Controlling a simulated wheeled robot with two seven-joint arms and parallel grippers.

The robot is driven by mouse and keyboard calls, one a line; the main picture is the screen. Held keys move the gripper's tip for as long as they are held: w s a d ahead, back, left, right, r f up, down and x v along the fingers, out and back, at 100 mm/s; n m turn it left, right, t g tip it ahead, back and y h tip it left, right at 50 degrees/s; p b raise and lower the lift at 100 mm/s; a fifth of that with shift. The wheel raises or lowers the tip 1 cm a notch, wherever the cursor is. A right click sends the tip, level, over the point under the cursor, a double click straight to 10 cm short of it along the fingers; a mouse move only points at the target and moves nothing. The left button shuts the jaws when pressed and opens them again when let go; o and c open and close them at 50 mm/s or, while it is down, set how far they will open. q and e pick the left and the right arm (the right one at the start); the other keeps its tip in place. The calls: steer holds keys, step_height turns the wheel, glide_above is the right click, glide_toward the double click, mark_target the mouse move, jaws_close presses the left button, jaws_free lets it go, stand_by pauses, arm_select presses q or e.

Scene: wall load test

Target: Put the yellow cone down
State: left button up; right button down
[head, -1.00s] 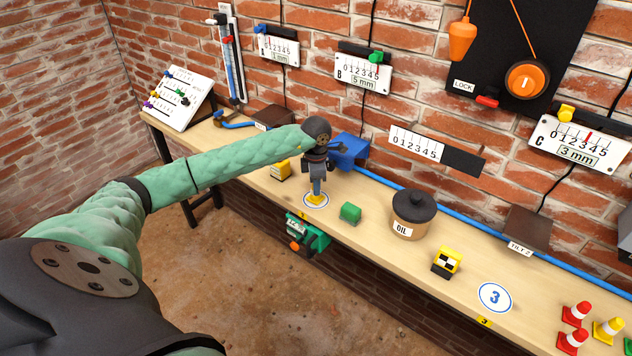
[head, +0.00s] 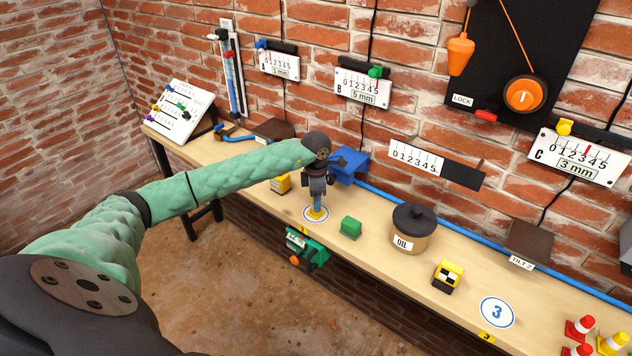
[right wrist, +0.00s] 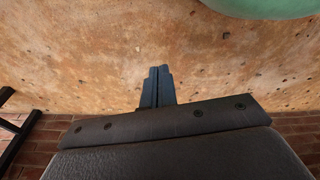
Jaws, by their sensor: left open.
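My left gripper (head: 317,203) points straight down over a round white marker with a blue ring (head: 305,217) on the bench. Its jaws are open around a yellow cone (head: 315,213), whose yellow base shows at the fingertips. The base appears to rest on the marker; the cone's upper part is hidden by the fingers. Another yellow cone with a white band (head: 612,344) stands at the far right of the bench. My right gripper (right wrist: 157,75) shows only in the right wrist view, its fingers together and empty above the floor.
The oil pot (head: 411,230) stands further right. The marker numbered 3 (head: 497,312) is bare. Red cones (head: 580,328) stand beyond.

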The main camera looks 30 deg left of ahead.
arm_select(q)
steer(key=shift+r, duration=0.15)
steer(key=shift+r+b, duration=0.25)
steer(key=shift+b, duration=0.1)
steer(key=shift+r+b, duration=0.4)
steer(key=shift+r, duration=0.35)
step_height(320, 180, up, 10)
steer(key=b, duration=0.4)
arm_select(e)
steer(key=w+a+r, duration=0.1)
steer(key=r, duration=0.5)
steer(key=w+a+r+g, duration=0.1)
steer(key=w+a+r, duration=0.1)
steer(key=r, duration=0.4)
steer(key=shift+a+r, duration=0.25)
steer(key=shift+a, duration=0.05)
arm_select(q)
steer(key=shift+f, duration=0.15)
